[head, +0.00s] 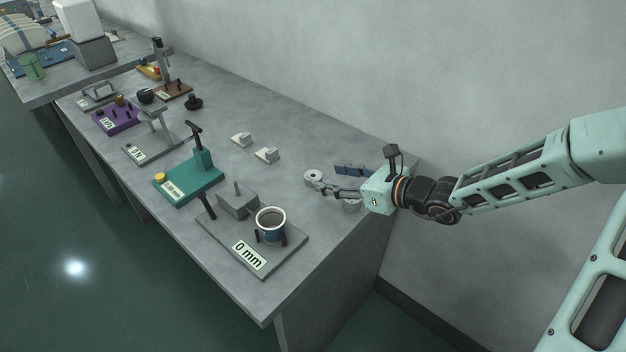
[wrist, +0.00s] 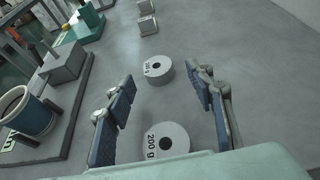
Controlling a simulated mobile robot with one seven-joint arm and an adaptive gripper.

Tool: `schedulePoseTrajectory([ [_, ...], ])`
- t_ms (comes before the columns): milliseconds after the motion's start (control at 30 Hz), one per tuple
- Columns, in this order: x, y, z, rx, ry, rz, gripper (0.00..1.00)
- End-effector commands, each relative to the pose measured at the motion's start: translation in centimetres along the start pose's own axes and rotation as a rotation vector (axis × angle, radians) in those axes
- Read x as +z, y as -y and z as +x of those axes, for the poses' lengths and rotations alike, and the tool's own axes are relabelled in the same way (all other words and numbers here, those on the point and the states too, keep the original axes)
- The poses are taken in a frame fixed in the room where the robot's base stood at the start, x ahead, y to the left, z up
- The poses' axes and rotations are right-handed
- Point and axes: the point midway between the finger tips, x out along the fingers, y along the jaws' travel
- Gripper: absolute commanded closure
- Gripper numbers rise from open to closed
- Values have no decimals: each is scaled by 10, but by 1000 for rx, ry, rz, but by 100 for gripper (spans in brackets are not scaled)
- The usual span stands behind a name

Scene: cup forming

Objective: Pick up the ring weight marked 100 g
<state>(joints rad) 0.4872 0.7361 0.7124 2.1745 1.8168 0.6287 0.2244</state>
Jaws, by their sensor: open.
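Two grey ring weights lie flat on the bench. The farther ring weight (wrist: 158,72) in the wrist view has small lettering that looks like 100 g, though hard to read; it shows in the head view (head: 313,176) by my fingertips. The nearer ring weight (wrist: 172,136) reads 200 g and is partly cut off by my gripper's body; in the head view it (head: 352,206) is mostly hidden under my gripper. My gripper (wrist: 161,82) is open and empty, its fingers spread either side of the line of weights. It also shows in the head view (head: 326,188).
A grey fixture (head: 290,257) labelled 0 mm holds a blue cup (head: 271,222), left of the weights. Two small pale blocks (head: 267,155) sit farther along. A green device (head: 190,182) stands beyond. Bench around the weights is clear; a wall runs behind.

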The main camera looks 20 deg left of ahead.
Motion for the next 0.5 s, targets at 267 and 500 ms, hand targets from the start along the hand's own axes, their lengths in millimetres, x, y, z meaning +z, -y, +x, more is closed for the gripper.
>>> schedulePoseTrajectory([
  [267,-5,-6,40,3,2,-1,51],
  [500,-4,-5,50,1,0,-1,51],
])
